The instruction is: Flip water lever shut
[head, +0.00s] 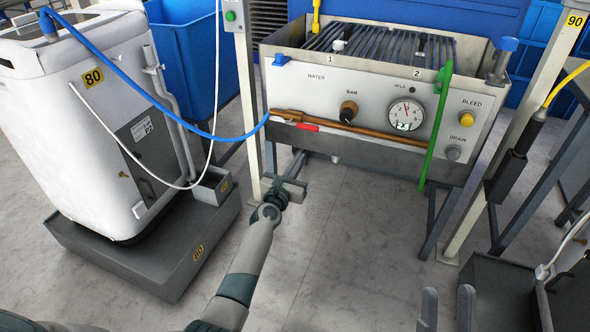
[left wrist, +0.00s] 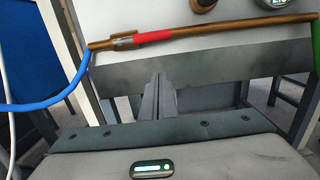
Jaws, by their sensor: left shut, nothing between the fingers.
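The water lever has a red handle (head: 306,127) and sits at the left end of a copper pipe (head: 365,130) under the panel's WATER label. The handle lies nearly along the pipe. In the left wrist view the red handle (left wrist: 152,37) crosses above the fingers. My left gripper (head: 297,166) is shut and empty, below the lever and apart from it. Its closed fingers (left wrist: 160,80) point toward the panel's lower edge. My right gripper (head: 447,292) shows at the bottom right as two separated fingers with nothing visible between them.
A blue hose (head: 190,131) joins the pipe's left end, and a green strip (head: 436,125) hangs at its right. The panel has a BAR knob (head: 348,111) and gauge (head: 405,114). A pale post (head: 247,105) stands left of the lever. Floor below is clear.

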